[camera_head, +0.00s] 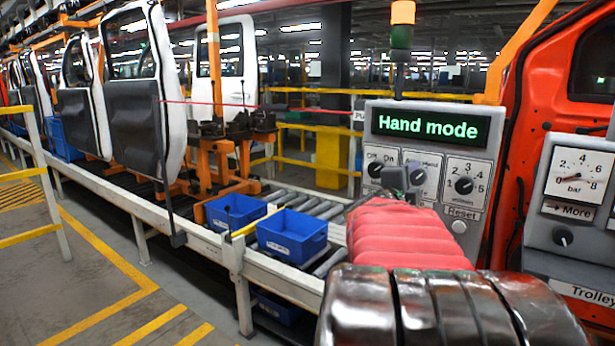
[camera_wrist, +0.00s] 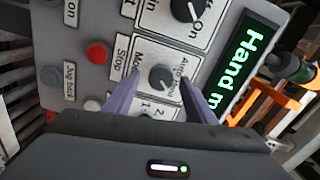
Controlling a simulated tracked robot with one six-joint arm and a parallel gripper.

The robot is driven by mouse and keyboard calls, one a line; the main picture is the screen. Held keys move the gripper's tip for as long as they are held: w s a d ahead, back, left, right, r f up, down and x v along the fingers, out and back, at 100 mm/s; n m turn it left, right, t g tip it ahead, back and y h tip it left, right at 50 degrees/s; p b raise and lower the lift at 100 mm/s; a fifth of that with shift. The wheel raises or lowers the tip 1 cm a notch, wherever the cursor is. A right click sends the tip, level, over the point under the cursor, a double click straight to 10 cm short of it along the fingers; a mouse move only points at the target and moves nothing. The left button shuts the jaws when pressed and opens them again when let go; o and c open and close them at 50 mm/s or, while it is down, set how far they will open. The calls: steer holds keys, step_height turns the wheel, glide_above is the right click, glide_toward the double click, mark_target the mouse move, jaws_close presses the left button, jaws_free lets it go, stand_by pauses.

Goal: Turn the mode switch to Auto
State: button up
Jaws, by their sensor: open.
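The mode switch (camera_wrist: 162,77) is a dark round knob on a white plate with Mode, Auto and Hand lettering. It also shows in the head view (camera_head: 417,176), partly beside my gripper. The panel's display (camera_head: 430,126) reads "Hand mode" in green; part of it shows in the wrist view (camera_wrist: 250,65). My gripper (camera_wrist: 160,70) is open, with one finger on each side of the mode switch in the picture. Gaps show between fingers and knob, and I cannot tell the depth. In the head view my gripper (camera_head: 397,180) is in front of the panel, its fingers hard to make out.
An Off/On switch (camera_head: 375,169) and a numbered dial (camera_head: 464,185) flank the mode switch. A red button (camera_wrist: 97,53) and a Reset button (camera_head: 459,226) are nearby. Blue bins (camera_head: 292,240) stand on the roller conveyor at left. A gauge panel (camera_head: 570,205) stands at right.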

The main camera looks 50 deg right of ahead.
steer(key=shift+w+d, duration=0.1)
steer(key=shift+d, duration=0.6)
